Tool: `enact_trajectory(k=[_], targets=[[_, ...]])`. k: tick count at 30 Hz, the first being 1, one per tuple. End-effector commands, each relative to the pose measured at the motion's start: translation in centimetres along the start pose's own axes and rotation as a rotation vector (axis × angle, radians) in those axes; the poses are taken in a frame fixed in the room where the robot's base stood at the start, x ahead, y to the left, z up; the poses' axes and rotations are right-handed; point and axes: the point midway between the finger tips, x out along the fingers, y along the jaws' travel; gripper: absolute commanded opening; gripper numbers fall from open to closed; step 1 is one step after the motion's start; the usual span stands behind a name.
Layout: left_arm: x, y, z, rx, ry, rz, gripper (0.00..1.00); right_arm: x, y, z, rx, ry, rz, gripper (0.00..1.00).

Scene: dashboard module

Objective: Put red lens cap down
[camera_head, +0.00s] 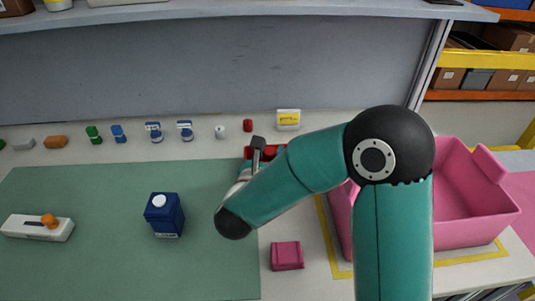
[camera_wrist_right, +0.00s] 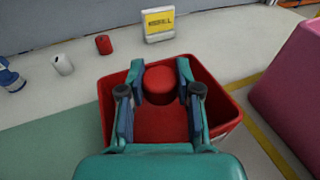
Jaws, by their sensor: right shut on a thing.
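My right gripper (camera_wrist_right: 160,78) is shut on the red lens cap (camera_wrist_right: 160,85), a short round red piece between its two fingers. In the wrist view the gripper and cap are over or inside a red open bin (camera_wrist_right: 221,97), whose walls surround them. I cannot tell whether the cap touches the bin floor. In the head view the right gripper (camera_head: 258,152) is at the back edge of the green mat, and my arm hides most of the red bin (camera_head: 277,149) and the cap. My left gripper is not in view.
A small red cylinder (camera_head: 247,125), a white cylinder (camera_head: 220,132) and a yellow-labelled box (camera_head: 288,120) stand behind the bin. A large pink crate (camera_head: 465,205) is right of it. A pink block (camera_head: 287,256) and a blue box (camera_head: 164,215) stand nearer the front.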

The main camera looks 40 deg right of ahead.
Motion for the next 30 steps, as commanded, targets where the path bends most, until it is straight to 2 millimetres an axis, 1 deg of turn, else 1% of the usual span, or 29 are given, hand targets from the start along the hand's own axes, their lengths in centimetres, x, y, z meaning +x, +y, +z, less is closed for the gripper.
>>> enact_trajectory(k=[2, 3, 7, 15, 19, 23, 27, 28, 30], targets=[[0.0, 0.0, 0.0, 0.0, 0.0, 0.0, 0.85, 0.0, 0.0, 0.0, 0.0, 0.0, 0.0, 0.0], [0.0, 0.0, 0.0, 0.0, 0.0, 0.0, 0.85, 0.0, 0.0, 0.0, 0.0, 0.0, 0.0, 0.36], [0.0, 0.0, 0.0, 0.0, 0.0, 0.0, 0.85, 0.0, 0.0, 0.0, 0.0, 0.0, 0.001, 0.58], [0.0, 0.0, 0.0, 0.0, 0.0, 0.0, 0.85, 0.0, 0.1, 0.0, 0.0, 0.0, 0.001, 0.58], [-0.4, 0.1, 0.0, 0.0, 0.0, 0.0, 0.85, -0.1, 0.1, 0.3, -0.001, 0.0, 0.001, 0.58], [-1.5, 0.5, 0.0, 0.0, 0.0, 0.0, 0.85, -0.2, 0.1, 1.0, -0.002, 0.0, 0.002, 0.58], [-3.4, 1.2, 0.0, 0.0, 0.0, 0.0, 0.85, -0.3, 0.1, 2.0, -0.003, 0.0, 0.001, 0.58], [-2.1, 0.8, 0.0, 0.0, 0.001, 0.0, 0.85, -1.2, 0.3, 1.1, -0.001, -0.002, 0.008, 0.58], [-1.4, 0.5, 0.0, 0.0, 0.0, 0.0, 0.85, -3.0, 0.3, 0.9, 0.001, -0.002, 0.01, 0.58]])
